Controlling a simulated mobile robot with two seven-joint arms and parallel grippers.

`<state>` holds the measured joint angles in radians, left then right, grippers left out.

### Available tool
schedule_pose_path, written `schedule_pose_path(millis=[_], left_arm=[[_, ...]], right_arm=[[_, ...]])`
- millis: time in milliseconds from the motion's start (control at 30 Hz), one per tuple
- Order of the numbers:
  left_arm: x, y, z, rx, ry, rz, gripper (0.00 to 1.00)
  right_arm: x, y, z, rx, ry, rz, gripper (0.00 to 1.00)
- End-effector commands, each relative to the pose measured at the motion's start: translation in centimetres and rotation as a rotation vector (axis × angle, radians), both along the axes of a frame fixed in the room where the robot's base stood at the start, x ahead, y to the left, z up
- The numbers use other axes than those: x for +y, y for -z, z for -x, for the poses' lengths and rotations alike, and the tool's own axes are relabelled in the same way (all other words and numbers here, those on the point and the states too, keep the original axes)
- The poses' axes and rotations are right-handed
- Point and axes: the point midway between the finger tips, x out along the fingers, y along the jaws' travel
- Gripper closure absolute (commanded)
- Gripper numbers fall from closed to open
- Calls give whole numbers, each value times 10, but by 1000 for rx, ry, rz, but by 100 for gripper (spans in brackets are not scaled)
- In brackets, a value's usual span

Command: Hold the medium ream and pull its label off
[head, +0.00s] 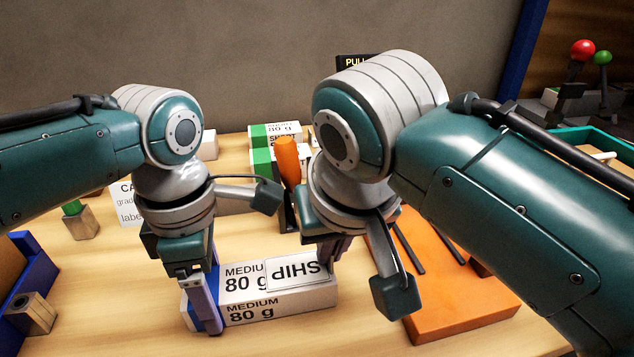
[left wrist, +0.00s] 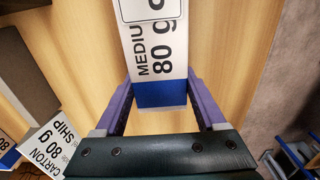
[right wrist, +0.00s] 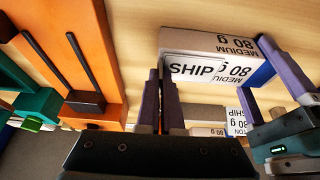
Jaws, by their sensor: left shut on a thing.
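The medium ream (head: 250,312) is a white box with a blue end and "MEDIUM 80 g" print, lying on the table. My left gripper (head: 208,292) is shut across its blue end, one finger on each side; the left wrist view shows this blue end (left wrist: 160,94) between the fingers. A white label (head: 300,270) reading "SHIP" lies on the ream's top, toward its right end. My right gripper (right wrist: 163,76) is at the label's outer edge, its fingers close together. Whether they pinch the label cannot be told; the right arm partly hides this spot in the head view.
An orange board (head: 450,300) with dark bars lies just right of the ream. Green-ended reams (head: 270,135) and an orange-handled tool (head: 288,160) stand behind. A blue-edged bin (head: 38,265) is at the left. Bare table lies in front of the ream.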

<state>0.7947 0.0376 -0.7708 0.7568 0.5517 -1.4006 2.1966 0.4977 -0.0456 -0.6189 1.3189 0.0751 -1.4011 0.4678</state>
Motion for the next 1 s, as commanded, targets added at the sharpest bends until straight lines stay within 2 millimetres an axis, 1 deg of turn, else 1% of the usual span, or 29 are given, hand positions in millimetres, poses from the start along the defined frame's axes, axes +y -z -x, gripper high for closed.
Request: schedule_pose_path(millis=[1000], left_arm=[[1,0,0,-1,-1,-1,94]], right_arm=[[0,-43,0,-1,0,-1,100]])
